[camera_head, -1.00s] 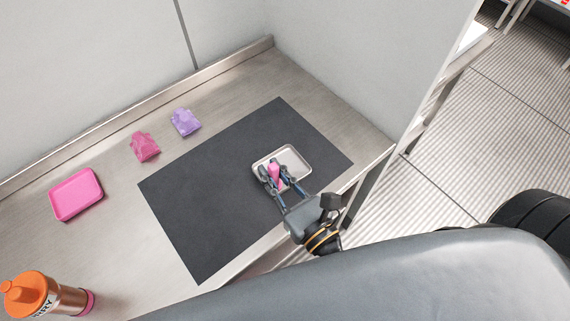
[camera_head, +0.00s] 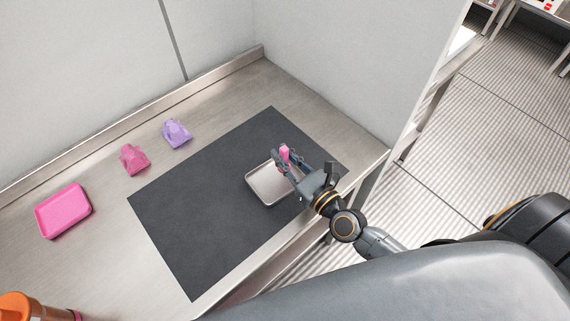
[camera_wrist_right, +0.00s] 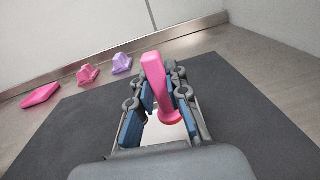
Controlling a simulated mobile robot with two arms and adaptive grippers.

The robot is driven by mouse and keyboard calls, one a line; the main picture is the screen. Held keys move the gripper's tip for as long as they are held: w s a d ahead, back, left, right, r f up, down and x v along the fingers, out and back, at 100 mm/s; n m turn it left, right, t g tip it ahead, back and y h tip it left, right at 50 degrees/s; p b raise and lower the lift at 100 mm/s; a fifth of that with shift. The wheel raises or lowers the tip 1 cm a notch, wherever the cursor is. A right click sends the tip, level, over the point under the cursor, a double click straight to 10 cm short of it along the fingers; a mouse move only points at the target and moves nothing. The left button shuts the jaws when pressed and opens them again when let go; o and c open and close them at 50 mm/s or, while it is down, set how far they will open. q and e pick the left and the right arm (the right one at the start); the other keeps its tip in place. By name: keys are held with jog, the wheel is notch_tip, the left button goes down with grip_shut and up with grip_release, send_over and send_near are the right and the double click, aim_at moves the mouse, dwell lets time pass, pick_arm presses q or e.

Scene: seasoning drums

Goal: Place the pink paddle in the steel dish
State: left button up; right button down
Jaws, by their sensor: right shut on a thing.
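The pink paddle (camera_head: 285,152) is held upright in my right gripper (camera_head: 286,160). In the right wrist view the paddle (camera_wrist_right: 155,78) stands between the blue-padded fingers (camera_wrist_right: 160,104), its long handle up and a wider, reddish end low. The steel dish (camera_head: 265,188) is a shallow rounded tray on the dark mat. In the head view the gripper and paddle show over the dish's far right edge; their height above it is hard to tell. In the wrist view the fingers hide most of the dish. My left gripper is not in view.
A dark mat (camera_head: 200,220) covers the counter's middle. A pink tray (camera_head: 63,211), a dark pink lump (camera_head: 134,159) and a purple lump (camera_head: 176,133) lie to the left. An orange-capped bottle (camera_head: 28,308) stands at lower left. Walls close the back and right.

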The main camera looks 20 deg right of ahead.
jog(key=f, duration=0.2)
jog(key=f+b, duration=0.1)
jog(key=shift+w+d+f, duration=0.2)
jog(key=shift+f, duration=0.15)
jog(key=c, duration=1.8)
grip_release()
jog(key=shift+f, duration=0.1)
jog(key=o, duration=0.5)
